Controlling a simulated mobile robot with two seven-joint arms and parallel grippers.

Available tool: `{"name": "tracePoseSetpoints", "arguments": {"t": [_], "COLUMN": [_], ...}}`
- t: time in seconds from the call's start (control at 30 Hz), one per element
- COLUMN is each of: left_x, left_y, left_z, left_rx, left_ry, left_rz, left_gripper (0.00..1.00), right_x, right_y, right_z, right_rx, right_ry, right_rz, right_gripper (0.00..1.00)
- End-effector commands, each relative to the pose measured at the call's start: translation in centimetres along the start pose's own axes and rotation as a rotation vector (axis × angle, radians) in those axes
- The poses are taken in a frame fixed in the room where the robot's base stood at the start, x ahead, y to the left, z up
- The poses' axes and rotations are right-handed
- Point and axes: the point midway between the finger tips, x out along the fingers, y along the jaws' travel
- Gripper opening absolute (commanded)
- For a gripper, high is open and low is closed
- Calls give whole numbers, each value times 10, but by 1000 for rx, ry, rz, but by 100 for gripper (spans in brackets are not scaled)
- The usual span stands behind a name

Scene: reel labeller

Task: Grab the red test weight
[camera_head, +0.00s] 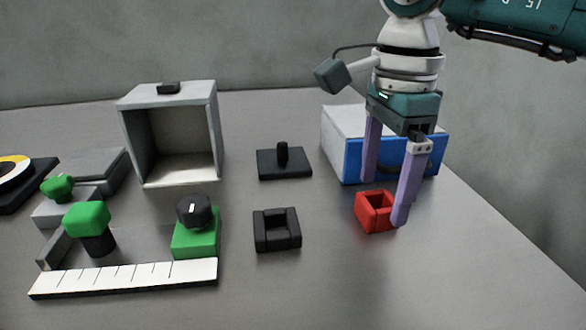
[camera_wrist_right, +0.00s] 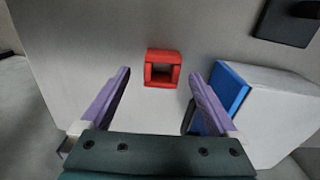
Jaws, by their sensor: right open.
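The red test weight (camera_head: 375,211) is a small red block with a square opening, on the grey table at the right in the head view. In the right wrist view the red test weight (camera_wrist_right: 163,68) lies ahead of the fingertips, between their lines. My right gripper (camera_head: 385,200) points down over it, with its purple fingers apart and nothing between them. One finger partly overlaps the weight in the head view. In the right wrist view the open fingers (camera_wrist_right: 160,74) show on both sides. I cannot tell whether either finger touches the weight. My left gripper is not in view.
A white and blue box (camera_head: 345,125) stands close behind the right gripper. A black square holder (camera_head: 277,229) and a black plate with a peg (camera_head: 284,163) lie left of the weight. An open grey box (camera_head: 133,140) and green-knobbed fixtures (camera_head: 87,216) are farther left. Front right table is clear.

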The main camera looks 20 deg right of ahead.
Motion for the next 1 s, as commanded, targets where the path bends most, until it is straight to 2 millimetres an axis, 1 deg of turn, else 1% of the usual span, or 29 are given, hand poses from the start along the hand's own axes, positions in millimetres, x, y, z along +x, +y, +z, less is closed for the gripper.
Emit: {"name": "tracePoseSetpoints", "arguments": {"t": [0.03, 0.1, 0.2, 0.47, 1.0], "left_x": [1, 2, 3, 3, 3], "left_y": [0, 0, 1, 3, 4], "left_z": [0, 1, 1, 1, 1], "left_rx": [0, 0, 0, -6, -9], "left_ry": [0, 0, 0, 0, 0], "left_rz": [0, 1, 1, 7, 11], "left_gripper": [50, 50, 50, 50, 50], "right_x": [10, 21, 30, 32, 32], "right_y": [-1, -2, -2, -2, -2], "right_z": [0, 0, 0, 0, 0], "right_rx": [1, 1, -1, -1, 0], "right_ry": [-1, -1, -2, -2, -2], "right_rz": [4, 3, 1, -1, -1], "right_gripper": [95, 95, 95, 95, 34]}}
